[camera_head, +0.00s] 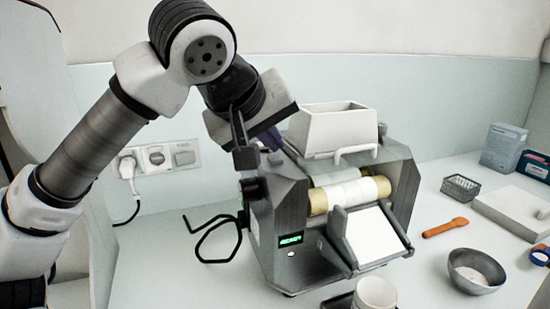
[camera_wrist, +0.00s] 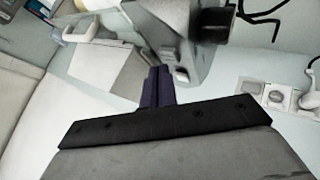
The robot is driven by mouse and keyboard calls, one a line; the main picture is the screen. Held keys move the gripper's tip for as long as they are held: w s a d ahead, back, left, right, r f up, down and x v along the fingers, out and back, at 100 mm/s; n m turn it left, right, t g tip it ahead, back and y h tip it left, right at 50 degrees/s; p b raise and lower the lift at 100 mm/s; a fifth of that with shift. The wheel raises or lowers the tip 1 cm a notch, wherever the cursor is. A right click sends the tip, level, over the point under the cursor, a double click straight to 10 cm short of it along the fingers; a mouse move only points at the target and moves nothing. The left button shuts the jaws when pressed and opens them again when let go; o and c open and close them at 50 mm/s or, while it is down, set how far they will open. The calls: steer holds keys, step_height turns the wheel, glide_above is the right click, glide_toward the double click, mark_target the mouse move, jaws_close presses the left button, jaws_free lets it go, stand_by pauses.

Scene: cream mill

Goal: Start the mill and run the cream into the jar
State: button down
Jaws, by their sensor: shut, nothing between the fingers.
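The mill (camera_head: 285,225) is a grey machine with pale rollers (camera_head: 350,192), a white hopper (camera_head: 335,132) on top and a sloping white apron (camera_head: 372,235) in front. Its small display shows green text that seems to read READY, above a small lit white button (camera_head: 291,254). The white jar (camera_head: 375,293) stands below the apron, cut off by the lower picture edge. My gripper (camera_head: 273,140) is shut and empty, beside the hopper at the mill's upper left. In the wrist view its dark purple fingers (camera_wrist: 158,86) are together, with the mill (camera_wrist: 175,35) and hopper (camera_wrist: 105,66) beyond.
A black cable (camera_head: 215,238) lies left of the mill, and wall sockets (camera_head: 157,158) hold a white plug. To the right are an orange spatula (camera_head: 446,228), a metal bowl (camera_head: 475,270), a wire basket (camera_head: 460,187), a white slab (camera_head: 512,210) and boxes (camera_head: 502,147).

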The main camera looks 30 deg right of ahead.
mark_target(272, 160)
steer(key=shift+f+b, duration=0.3)
steer(key=shift+f, duration=0.25)
stand_by(0.5)
steer(key=shift+r, duration=0.1)
steer(key=shift+r+p, duration=0.75)
step_height(272, 160, up, 5)
steer(key=p, duration=0.4)
stand_by(1.0)
